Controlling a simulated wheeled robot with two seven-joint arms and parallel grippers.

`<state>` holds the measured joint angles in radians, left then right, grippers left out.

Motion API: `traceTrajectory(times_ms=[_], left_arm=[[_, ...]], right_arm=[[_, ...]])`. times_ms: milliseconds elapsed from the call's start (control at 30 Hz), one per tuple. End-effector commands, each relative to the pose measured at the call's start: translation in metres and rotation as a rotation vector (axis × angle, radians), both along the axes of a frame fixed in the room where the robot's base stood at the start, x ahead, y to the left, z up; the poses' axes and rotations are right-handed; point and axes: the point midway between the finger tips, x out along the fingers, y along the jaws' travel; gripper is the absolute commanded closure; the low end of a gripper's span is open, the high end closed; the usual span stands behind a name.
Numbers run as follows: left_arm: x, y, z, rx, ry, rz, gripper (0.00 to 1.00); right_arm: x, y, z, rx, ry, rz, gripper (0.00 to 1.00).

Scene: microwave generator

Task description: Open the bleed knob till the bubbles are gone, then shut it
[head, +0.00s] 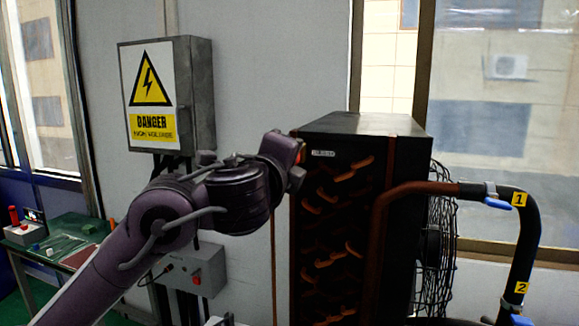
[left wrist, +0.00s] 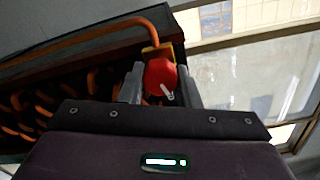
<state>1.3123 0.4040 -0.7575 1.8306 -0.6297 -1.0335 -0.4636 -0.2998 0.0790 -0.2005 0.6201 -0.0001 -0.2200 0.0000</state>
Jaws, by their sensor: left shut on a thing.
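The bleed knob (left wrist: 160,77) is red with a pale mark and sits on a brass fitting (left wrist: 158,53) at the end of a copper pipe. My left gripper (left wrist: 162,84) has a finger on each side of the knob in the left wrist view and is shut on it. In the head view my left gripper (head: 298,163) is at the upper left edge of the black radiator unit (head: 370,124); a bit of red shows there, and the knob is mostly hidden by the gripper. I see no bubbles in either view. My right gripper is not in view.
A thick black hose (head: 525,240) with yellow tags 1 and 2 and blue-handled clamps curves at the right. A wire fan guard (head: 437,240) is behind the radiator. A danger-marked grey cabinet (head: 198,95) hangs at the left. A green table (head: 62,240) stands far left.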

Motion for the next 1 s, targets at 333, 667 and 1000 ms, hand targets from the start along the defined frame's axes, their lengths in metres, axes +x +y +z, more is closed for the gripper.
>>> traceTrajectory(times_ms=[333, 667, 1000], left_arm=[[0.000, 0.000, -0.003, 0.212, -0.068, 0.000, 0.93], [0.000, 0.000, -0.003, 0.291, -0.091, -0.001, 0.93], [0.000, 0.000, -0.003, 0.299, -0.093, -0.002, 0.93]], right_arm=[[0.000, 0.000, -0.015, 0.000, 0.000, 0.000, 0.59], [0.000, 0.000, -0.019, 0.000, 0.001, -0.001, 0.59], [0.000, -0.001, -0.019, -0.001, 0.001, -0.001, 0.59]])
